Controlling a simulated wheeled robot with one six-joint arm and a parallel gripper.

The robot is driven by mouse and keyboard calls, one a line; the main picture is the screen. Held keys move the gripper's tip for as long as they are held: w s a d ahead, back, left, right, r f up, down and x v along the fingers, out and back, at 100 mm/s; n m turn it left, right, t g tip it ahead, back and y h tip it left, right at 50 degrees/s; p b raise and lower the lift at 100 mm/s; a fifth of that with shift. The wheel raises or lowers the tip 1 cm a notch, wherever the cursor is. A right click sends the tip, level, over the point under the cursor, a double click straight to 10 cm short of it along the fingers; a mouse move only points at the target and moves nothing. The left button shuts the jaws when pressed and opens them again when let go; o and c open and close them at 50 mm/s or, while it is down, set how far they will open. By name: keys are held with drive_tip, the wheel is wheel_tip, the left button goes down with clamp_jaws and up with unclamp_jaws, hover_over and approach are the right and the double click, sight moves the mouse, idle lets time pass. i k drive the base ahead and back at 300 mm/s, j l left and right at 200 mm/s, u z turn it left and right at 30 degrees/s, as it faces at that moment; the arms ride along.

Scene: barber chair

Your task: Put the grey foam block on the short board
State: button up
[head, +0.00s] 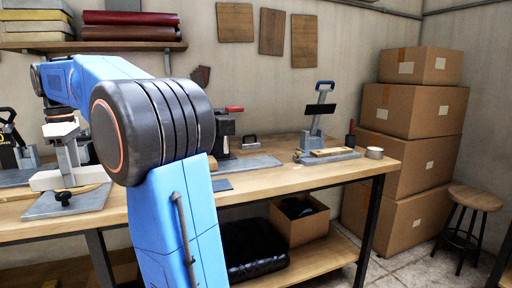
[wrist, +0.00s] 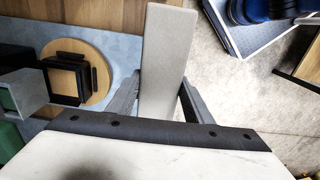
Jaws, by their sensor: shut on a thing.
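My gripper (wrist: 160,100) is shut on the grey foam block (wrist: 166,50), a long pale grey bar gripped between its two dark fingers. In the head view my gripper (head: 70,158) is at the left, and the pale block (head: 45,180) shows low between its fingers, above the bench's front part. Whether the block touches anything below is unclear. I cannot tell for sure which piece is the short board. A light wooden piece (head: 92,190) lies partly hidden below the block; in the wrist view a rounded wooden piece (wrist: 99,88) carries a black frame.
A grey plate (head: 92,202) with a black knob lies at the bench's front left. A grey fixture (head: 327,157) with a yellowish wooden strip stands at the bench's right end, beside a tape roll (head: 374,153). My forearm hides mid-bench. Cardboard boxes (head: 410,110) and a stool (head: 472,200) stand right.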

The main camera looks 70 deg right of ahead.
sight(332, 149)
drive_tip(key=k+l, duration=0.15)
drive_tip(key=k, duration=0.25)
drive_tip(key=k+l, duration=0.1)
drive_tip(key=k, duration=0.3)
drive_tip(key=k+l+z, duration=0.1)
drive_tip(key=k, duration=0.3)
drive_tip(key=k+l+z, duration=0.25)
drive_tip(key=i+l+z, duration=0.15)
drive_tip(key=z, duration=0.35)
drive_tip(key=i+z, duration=0.25)
drive_tip(key=z, duration=0.2)
drive_tip(key=i+j+z, duration=0.15)
drive_tip(key=z, duration=0.2)
drive_tip(key=i+j+z, duration=0.35)
drive_tip(key=j+z, duration=0.35)
drive_tip(key=j, duration=0.1)
